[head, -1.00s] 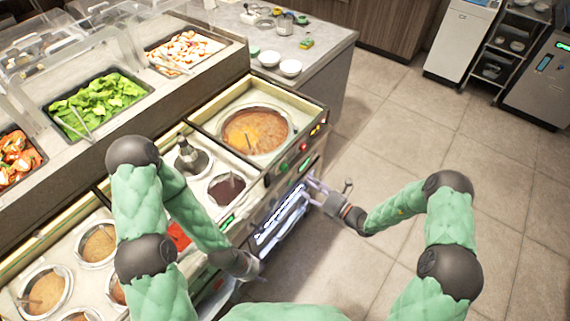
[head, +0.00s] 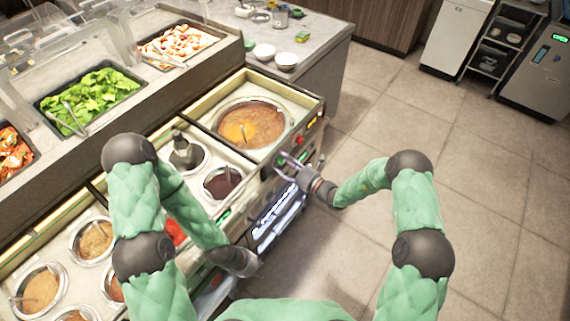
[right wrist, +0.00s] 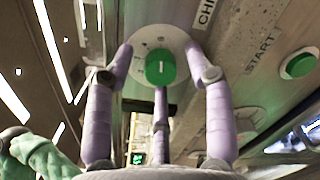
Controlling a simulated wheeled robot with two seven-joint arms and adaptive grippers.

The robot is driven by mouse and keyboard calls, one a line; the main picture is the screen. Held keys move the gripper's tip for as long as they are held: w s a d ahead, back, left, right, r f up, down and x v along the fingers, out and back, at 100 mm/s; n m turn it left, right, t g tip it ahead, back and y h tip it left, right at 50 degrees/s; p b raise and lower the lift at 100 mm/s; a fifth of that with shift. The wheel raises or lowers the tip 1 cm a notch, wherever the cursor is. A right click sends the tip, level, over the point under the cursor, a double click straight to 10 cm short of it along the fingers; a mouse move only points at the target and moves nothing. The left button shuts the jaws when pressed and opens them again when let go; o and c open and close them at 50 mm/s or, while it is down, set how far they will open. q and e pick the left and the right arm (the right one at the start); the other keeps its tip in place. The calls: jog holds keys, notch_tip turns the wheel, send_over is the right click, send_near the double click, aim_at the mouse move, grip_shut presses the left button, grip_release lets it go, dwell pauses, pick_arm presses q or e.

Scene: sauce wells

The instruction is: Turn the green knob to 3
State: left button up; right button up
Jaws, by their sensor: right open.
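The green knob (right wrist: 160,67) sits on a round pale dial plate (right wrist: 147,44) in the right wrist view. Its white pointer line stands about upright in that view; the dial's small marks are too blurred to read. My right gripper (right wrist: 158,52) is open, with purple-grey fingers on either side of the knob and a third finger below it. I cannot tell whether the fingers touch the knob. In the head view my right gripper (head: 287,164) is at the counter's front panel. My left gripper (head: 246,265) hangs low beside the counter front, its fingers unclear.
A green button (right wrist: 299,65) is by the word START, right of the dial. A red control (head: 299,140) is farther along the panel. Above are a large soup well (head: 250,124) and a dark sauce well (head: 222,183). The floor (head: 460,170) at right is clear.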

grip_shut()
jog(key=shift+n, duration=0.3)
jog(key=n, duration=0.3)
jog(key=shift+n+b, duration=0.3)
jog(key=shift+b, duration=0.1)
jog(key=n+b, duration=0.1)
jog(key=n, duration=0.3)
jog(key=shift+y, duration=0.3)
jog(key=n+b, duration=0.1)
jog(key=n, duration=0.3)
jog(key=shift+w, duration=0.1)
jog(key=shift+n+y+b, duration=0.3)
jog(key=shift+n+b, duration=0.3)
jog(key=shift+n, duration=1.7)
